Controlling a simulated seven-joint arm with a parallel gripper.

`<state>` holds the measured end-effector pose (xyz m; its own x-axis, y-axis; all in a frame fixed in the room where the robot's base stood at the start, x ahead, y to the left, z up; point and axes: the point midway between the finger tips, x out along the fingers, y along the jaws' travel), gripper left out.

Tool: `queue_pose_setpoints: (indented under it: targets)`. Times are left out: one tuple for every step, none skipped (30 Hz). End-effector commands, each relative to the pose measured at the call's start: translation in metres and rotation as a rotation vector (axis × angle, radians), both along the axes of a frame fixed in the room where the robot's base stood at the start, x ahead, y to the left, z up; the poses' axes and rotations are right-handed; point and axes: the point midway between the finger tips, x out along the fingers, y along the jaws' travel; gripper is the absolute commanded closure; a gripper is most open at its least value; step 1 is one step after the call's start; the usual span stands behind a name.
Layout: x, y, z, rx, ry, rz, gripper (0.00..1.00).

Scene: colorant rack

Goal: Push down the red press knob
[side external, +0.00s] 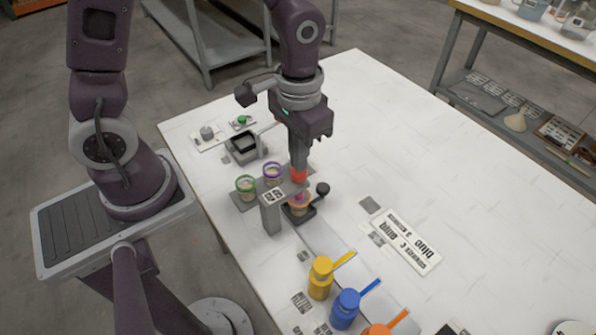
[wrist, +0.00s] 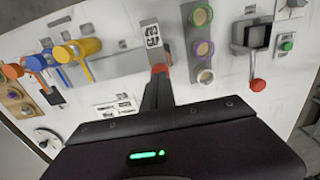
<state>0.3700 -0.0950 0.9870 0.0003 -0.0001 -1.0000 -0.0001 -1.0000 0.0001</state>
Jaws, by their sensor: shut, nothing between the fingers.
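The red press knob (side external: 299,175) sits on the grey bracket (side external: 271,215), which carries a printed tag, above a small cup (side external: 299,201) in a dark holder. My gripper (side external: 299,166) points straight down over the knob, shut and empty. Its fingertips are at the top of the knob; I cannot tell whether they touch or press it. In the wrist view the red knob (wrist: 160,68) shows just past the tips of my shut gripper (wrist: 158,78), with the tagged bracket top (wrist: 152,36) beyond. My fingers hide part of the knob.
A green-rimmed jar (side external: 245,186) and a purple-rimmed jar (side external: 272,172) stand beside the bracket. A grey box (side external: 244,147) has a red-ball lever (wrist: 257,85). The table's right side is clear beyond a printed card (side external: 406,241).

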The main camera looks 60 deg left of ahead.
Motion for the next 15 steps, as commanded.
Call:
queue_pose_setpoints:
  targets:
    - [0.000,0.000,-0.002,0.000,0.001,0.000,1.00]
    - [0.000,0.000,-0.003,0.000,0.001,0.000,1.00]
    - [0.000,0.000,-0.004,0.000,0.000,0.000,1.00]
    - [0.000,0.000,-0.005,0.000,0.001,0.000,1.00]
    - [0.000,0.000,-0.007,0.001,0.001,0.000,1.00]
    - [0.000,0.000,-0.008,0.001,0.001,0.000,1.00]
    - [0.000,0.000,-0.009,0.001,0.001,0.000,1.00]
    - [0.000,0.000,-0.010,0.001,0.001,0.000,1.00]
    - [0.000,0.000,-0.012,0.001,0.001,0.000,1.00]
    - [0.000,0.000,-0.013,0.001,0.001,0.000,1.00]
    - [0.000,0.000,-0.014,0.001,0.002,0.000,1.00]
    - [0.000,0.000,-0.015,0.001,0.002,0.000,1.00]
    - [0.000,0.000,-0.016,0.001,0.002,0.000,1.00]
    - [0.000,0.000,-0.017,0.001,0.001,0.000,1.00]
    - [0.000,0.000,-0.019,0.001,0.002,0.000,1.00]
